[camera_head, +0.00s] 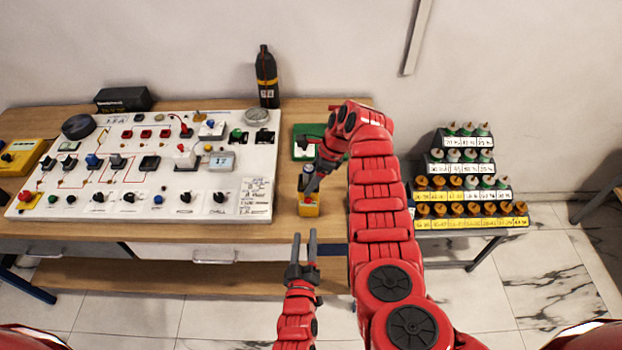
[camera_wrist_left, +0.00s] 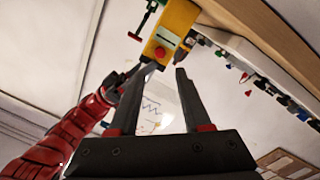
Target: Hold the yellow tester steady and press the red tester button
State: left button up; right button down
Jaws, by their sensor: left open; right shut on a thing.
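The yellow tester (camera_head: 308,208) stands at the front edge of the wooden table, right of the white panel. My right gripper (camera_head: 311,182) comes down on it from above and is shut on it, partly covering its top. In the left wrist view the tester (camera_wrist_left: 177,25) shows its yellow face with the red button (camera_wrist_left: 158,52). My left gripper (camera_head: 304,236) is open and empty, just in front of the table edge and apart from the tester. In the left wrist view, its fingertips (camera_wrist_left: 164,70) point toward the face with the button.
A white panel (camera_head: 255,190) with several knobs and wires fills the table's left. A green device (camera_head: 301,150) lies behind the tester. A dark bottle (camera_head: 266,75) stands at the back. A stepped rack (camera_head: 470,222) of several labelled pegs is at right. Space before the table is free.

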pick_arm(q)
grip_shut()
dwell(1.5)
